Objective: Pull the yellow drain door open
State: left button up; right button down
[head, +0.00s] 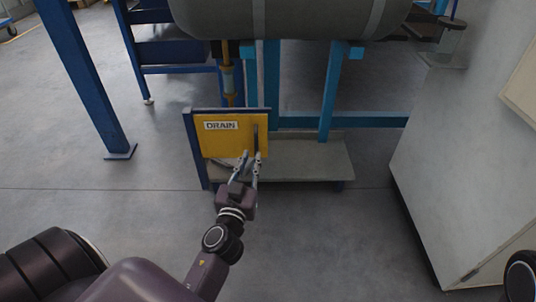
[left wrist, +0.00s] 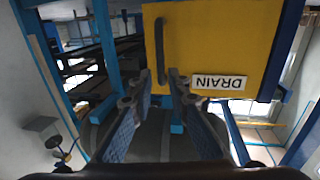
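The yellow drain door (head: 221,143) stands low ahead, with a white "DRAIN" label (head: 221,125) and a dark vertical handle (head: 256,137) near its right edge. It looks shut against its blue frame. In the left wrist view the door (left wrist: 215,45) is upside down, with the handle (left wrist: 159,45) on its left. My left gripper (head: 251,158) is at the door's lower right, by the handle's lower end. Its fingertips (left wrist: 161,77) are apart, with the handle's end showing near and between them; I cannot tell whether they touch. My right gripper is not in view.
A large grey tank (head: 290,15) is above the door on blue legs (head: 331,90). A low grey platform (head: 310,160) lies right of the door. A pale cabinet (head: 460,150) stands at the right, a blue post (head: 85,75) at the left. Floor before the door is clear.

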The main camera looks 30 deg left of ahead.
aim_at(256, 144)
pick_arm(q)
jog(key=x, duration=0.7)
jog(key=shift+w+a+b, duration=0.2)
jog(key=shift+w+b, duration=0.15)
grip_shut()
